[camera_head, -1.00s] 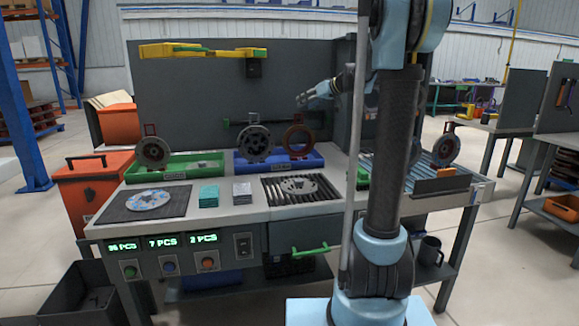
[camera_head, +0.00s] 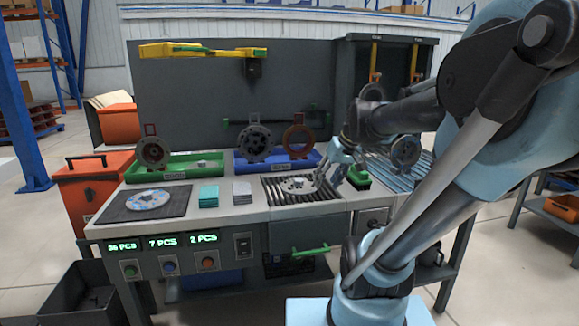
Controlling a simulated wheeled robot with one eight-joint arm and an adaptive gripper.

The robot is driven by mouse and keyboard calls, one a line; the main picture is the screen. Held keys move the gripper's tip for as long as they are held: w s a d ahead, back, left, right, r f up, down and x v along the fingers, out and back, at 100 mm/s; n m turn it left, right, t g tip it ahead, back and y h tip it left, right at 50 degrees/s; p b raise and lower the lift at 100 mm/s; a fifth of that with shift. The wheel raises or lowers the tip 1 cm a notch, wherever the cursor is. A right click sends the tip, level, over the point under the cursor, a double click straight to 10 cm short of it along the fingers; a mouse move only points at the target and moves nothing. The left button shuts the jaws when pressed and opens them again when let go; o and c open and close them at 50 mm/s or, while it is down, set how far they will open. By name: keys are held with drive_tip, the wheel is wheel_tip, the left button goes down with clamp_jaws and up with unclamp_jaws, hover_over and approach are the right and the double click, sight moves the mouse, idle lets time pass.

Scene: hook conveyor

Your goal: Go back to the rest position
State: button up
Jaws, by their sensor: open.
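My gripper (camera_head: 328,183) is open and empty. It points down and left over the right edge of the black slotted grate (camera_head: 272,195) on the workbench (camera_head: 235,214). A light metal plate part (camera_head: 297,184) lies on the grate, just left of the fingertips. I cannot tell whether a fingertip touches it. My arm reaches in from the right and hides part of the conveyor.
A roller conveyor (camera_head: 383,172) lies right, with a green block (camera_head: 358,177) beside the gripper. A dark mat with a disc (camera_head: 148,199) is left.

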drive_tip(key=s+d+f+m+g+h, duration=0.1)
drive_tip(key=s+d+f, duration=0.2)
drive_tip(key=s+f, duration=0.3)
drive_tip(key=s+d+f+m+h, duration=0.1)
drive_tip(key=s+d+f+h, duration=0.1)
drive_tip(key=s+f, duration=0.4)
drive_tip(key=s+d, duration=0.1)
drive_tip(key=s, duration=0.1)
drive_tip(key=shift+s+d+f+m+g+h, duration=0.25)
drive_tip(key=shift+s+d+m+g+h, duration=0.05)
drive_tip(key=shift+s+d+m+g, duration=0.1)
drive_tip(key=shift+w+f, duration=0.2)
drive_tip(key=shift+w, duration=0.3)
drive_tip(key=shift+a, duration=0.1)
